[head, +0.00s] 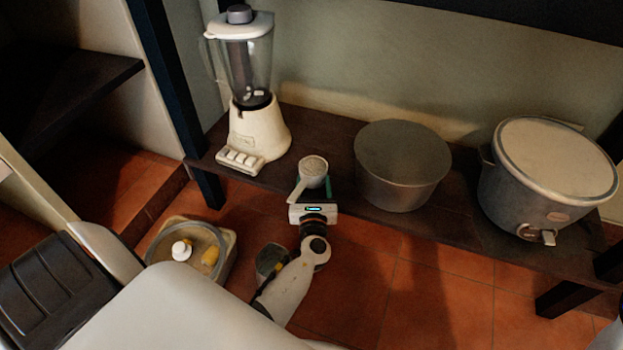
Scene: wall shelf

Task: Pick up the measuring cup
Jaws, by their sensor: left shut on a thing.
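The measuring cup (314,166) is a small, light grey cup with a pale handle pointing down and to the left. It shows at the front edge of the dark shelf, between the blender and the round pot. My left gripper (315,188) reaches up from below and is shut on the measuring cup. The cup and its handle hide part of the fingers. I cannot tell whether the cup still touches the shelf. My right gripper is not in view.
On the dark shelf (330,132) stand a blender (258,130) at left, a round grey pot (402,165) and a slow cooker (547,180) at right. A container (222,262) with small items stands below at left.

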